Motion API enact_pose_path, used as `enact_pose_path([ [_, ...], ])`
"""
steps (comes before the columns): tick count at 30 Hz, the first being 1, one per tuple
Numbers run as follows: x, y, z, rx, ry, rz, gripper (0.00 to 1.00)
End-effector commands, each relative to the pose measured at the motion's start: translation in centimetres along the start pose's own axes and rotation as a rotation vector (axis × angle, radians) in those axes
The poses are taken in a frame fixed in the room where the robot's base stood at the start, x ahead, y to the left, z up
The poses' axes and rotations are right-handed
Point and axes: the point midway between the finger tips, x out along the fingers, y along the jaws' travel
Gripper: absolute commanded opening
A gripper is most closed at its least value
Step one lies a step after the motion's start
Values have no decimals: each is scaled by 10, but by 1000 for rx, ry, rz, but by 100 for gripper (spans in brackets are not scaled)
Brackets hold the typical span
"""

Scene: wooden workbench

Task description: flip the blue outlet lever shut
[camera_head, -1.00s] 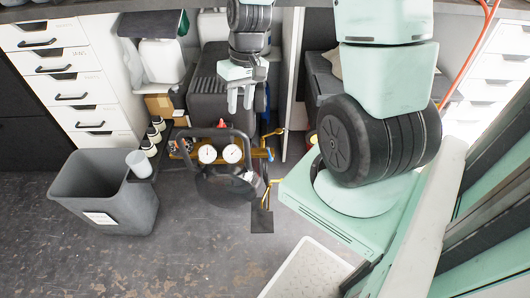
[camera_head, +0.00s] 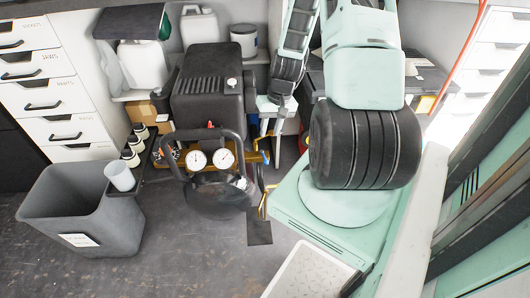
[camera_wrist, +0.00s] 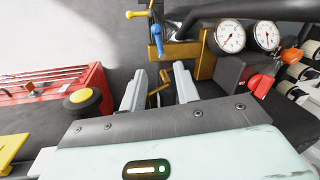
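The blue outlet lever (camera_wrist: 156,40) shows in the wrist view just beyond my fingertips, lined up with the gap between them and pointing up and down in the picture. It sits on a brass manifold (camera_wrist: 180,49) beside two pressure gauges. My gripper (camera_wrist: 159,68) is open, with nothing between its fingers; the lever looks apart from them. In the head view my gripper (camera_head: 271,132) hangs at the right end of the compressor's brass manifold (camera_head: 255,157).
The black compressor (camera_head: 207,100) with two gauges (camera_head: 210,158) and a black tube handle stands left of my gripper. A yellow lever (camera_wrist: 138,14) is beyond the blue one. A red toolbox (camera_wrist: 60,95) is left in the wrist view. A grey bin (camera_head: 80,215) stands on the floor.

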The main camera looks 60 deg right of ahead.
Motion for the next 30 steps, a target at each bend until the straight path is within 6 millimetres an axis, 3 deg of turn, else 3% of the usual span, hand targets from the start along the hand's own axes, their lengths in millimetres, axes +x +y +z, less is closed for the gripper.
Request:
enact_pose_path([
  [1,15,0,1,-1,-5,-1,31],
  [6,50,0,1,-2,-5,-1,31],
  [12,78,0,1,-1,-3,-1,31],
  [18,90,0,0,-1,-1,0,31],
  [26,90,0,0,-1,0,0,31],
  [27,90,0,0,-1,0,0,28],
  [30,90,0,0,-1,0,0,0],
])
